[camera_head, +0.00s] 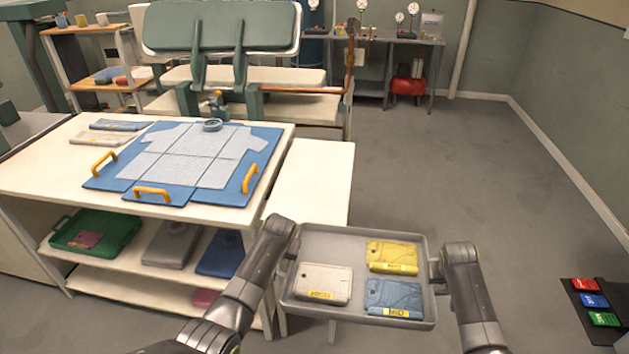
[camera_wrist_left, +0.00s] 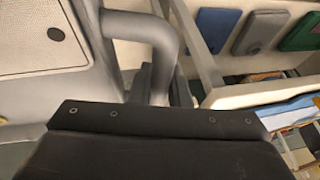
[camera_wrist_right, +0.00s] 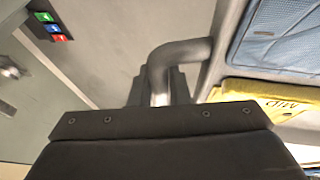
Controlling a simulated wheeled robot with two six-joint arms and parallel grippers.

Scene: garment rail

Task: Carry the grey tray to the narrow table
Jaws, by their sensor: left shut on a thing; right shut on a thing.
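The grey tray (camera_head: 365,233) is in front of me in the head view. It carries a beige folded garment (camera_head: 324,281), a yellow one (camera_head: 393,253) and a blue one (camera_head: 393,294), each with a yellow label. My left gripper (camera_head: 288,262) is shut on the tray's left handle (camera_wrist_left: 150,32). My right gripper (camera_head: 437,270) is shut on its right handle (camera_wrist_right: 180,52). The narrow table (camera_head: 315,172) has a bare cream top; the tray hides its near end. I cannot tell whether the tray touches it.
A wide table (camera_head: 40,175) stands left of the narrow table, bearing a blue folding board (camera_head: 107,177). Its lower shelves hold a green tray (camera_head: 112,240) and other items. A green press (camera_head: 220,30) stands behind. Floor at right is open, except a dark mat (camera_head: 577,312) with coloured cards.

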